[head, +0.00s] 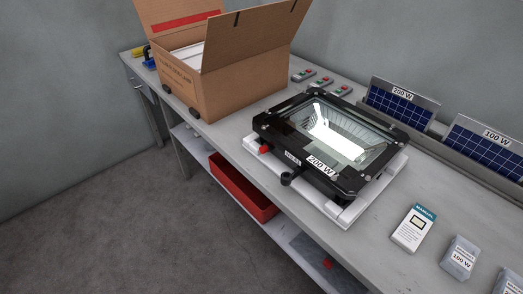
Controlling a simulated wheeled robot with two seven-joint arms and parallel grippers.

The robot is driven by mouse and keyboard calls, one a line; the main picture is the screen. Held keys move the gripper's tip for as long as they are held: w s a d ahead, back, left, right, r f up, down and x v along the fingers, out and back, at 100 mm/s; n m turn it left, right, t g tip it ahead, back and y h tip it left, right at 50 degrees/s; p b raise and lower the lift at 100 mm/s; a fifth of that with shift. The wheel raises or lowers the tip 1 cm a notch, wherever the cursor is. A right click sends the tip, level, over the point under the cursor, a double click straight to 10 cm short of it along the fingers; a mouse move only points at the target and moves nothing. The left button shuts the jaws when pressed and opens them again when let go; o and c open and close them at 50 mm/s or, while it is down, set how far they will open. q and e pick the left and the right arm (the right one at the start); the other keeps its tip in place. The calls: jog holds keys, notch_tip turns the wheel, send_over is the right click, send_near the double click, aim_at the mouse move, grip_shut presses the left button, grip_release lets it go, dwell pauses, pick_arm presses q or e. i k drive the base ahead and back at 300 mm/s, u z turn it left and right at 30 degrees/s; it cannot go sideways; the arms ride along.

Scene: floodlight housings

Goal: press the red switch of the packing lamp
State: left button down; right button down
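The lamp (290,171) is a black floodlight housing marked 200 W, lying face up on a white foam support (336,212) on the bench. Its reflector and glass (335,135) show bright. A small red switch (265,149) sticks out at the front left corner of the housing. A black knob or bracket end (287,179) juts from the front edge. Neither of my grippers is in view.
An open cardboard box (245,84) stands behind left of the lamp. Small red-and-green button pieces (322,81) lie behind it. Solar panels (400,103) stand at the back right. A manual (413,229) and 100 W packs (460,258) lie front right. A red bin (238,186) sits below.

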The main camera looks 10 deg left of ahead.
aim_at(264, 149)
jog(key=u, duration=0.55)
jog(key=k, duration=1.3)
jog(key=u, duration=1.05)
jog(key=i, duration=1.3)
jog(key=z, duration=0.6)
